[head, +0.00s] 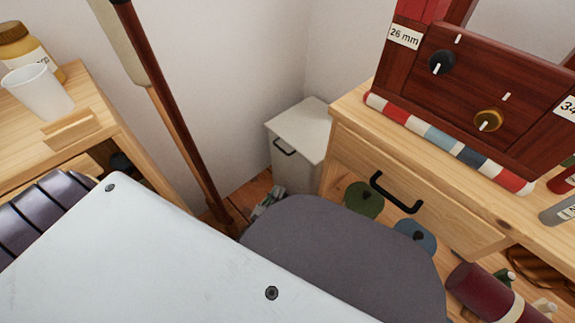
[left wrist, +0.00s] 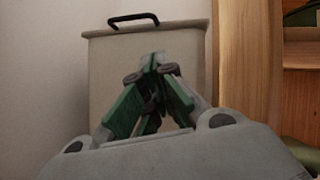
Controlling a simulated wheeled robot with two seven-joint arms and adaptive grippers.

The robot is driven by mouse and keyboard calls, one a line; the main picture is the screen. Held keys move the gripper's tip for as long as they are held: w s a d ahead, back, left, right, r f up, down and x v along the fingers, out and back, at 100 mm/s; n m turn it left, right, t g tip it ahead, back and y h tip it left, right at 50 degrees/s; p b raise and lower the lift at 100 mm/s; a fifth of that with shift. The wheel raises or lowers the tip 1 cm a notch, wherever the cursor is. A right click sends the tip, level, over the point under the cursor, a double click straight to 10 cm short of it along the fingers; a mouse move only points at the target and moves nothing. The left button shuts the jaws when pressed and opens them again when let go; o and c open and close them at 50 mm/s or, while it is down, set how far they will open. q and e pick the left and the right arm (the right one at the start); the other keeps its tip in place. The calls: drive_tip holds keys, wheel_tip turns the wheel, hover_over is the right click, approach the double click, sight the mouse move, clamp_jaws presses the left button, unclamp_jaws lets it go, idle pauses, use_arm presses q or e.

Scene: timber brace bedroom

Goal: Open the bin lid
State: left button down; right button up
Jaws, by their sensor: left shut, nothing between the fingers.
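The bin (head: 290,168) is a pale grey box in the corner, and its flat lid (head: 303,125) is down. A dark handle (head: 284,147) sits at the lid's front edge. In the left wrist view the bin (left wrist: 105,62) fills the middle, with the black handle (left wrist: 133,19) near the top. My left gripper (head: 268,203) is low in front of the bin, partly hidden by my own body. In the left wrist view its green and grey fingers (left wrist: 155,66) meet, empty, below the handle. A gap between fingers and bin cannot be judged. My right gripper is out of view.
A wooden drawer unit (head: 420,175) stands close to the bin's right. A dark brown pole (head: 172,115) leans at the left, beside a wooden table (head: 95,135) with a white cup (head: 40,93). A little floor shows before the bin.

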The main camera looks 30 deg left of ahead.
use_arm(q)
drive_tip(key=w+r, duration=0.7)
drive_tip(key=r, duration=0.1)
drive_tip(key=shift+w, duration=0.4)
idle(0.3)
drive_tip(key=shift+r, duration=0.15)
idle(0.4)
